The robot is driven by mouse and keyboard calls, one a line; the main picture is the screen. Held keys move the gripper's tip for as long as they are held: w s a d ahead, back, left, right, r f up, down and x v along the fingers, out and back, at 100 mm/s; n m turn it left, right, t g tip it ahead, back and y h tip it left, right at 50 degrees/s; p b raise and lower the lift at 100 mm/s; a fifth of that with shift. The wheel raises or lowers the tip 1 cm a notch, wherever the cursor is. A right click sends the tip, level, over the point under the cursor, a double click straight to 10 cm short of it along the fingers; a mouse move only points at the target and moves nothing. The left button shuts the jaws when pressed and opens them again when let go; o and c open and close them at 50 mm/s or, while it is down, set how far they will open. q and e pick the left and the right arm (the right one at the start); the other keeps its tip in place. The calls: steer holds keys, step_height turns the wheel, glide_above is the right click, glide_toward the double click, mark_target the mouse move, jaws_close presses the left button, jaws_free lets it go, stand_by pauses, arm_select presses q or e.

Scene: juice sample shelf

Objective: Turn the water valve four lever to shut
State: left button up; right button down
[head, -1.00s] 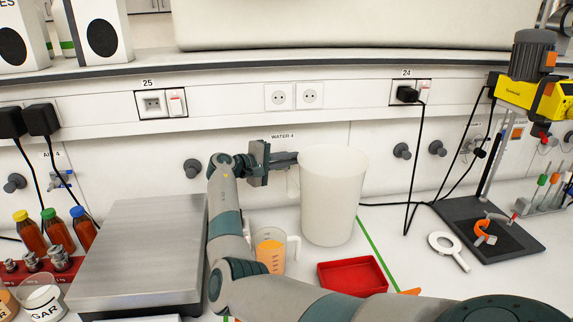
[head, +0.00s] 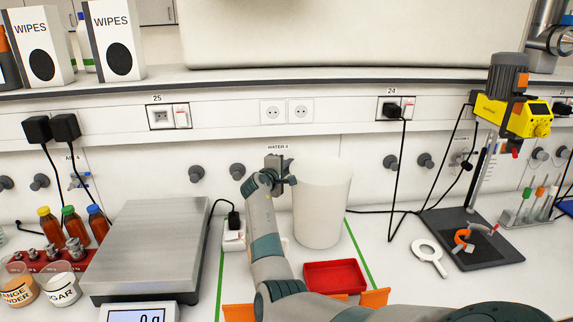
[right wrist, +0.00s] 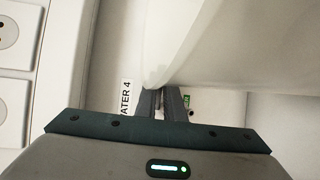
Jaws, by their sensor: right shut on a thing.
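The "WATER 4" label (head: 278,148) is on the white wall panel, directly above my right gripper (head: 281,170). The valve and its lever are hidden by the gripper and a large white jug (head: 322,205) beside it. In the right wrist view, the right gripper (right wrist: 162,101) has its fingers close together around something small, most likely the water valve four lever, next to the label (right wrist: 126,101). The jug (right wrist: 215,45) covers much of that view. The lever's angle cannot be told. My left gripper is not in view.
A red tray (head: 335,277) lies in front of the jug. A scale (head: 150,240) stands left of my arm, with bottles (head: 75,228) beyond it. A yellow stirrer (head: 515,113) stands at the right. Dark knobs (head: 237,171) stick out of the wall.

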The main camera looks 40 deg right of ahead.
steer(key=shift+f, duration=0.1)
steer(key=c, duration=1.8)
jaws_free()
steer(key=shift+c, duration=0.2)
steer(key=shift+a, duration=0.1)
steer(key=b+v, duration=0.5)
steer(key=v, duration=1.2)
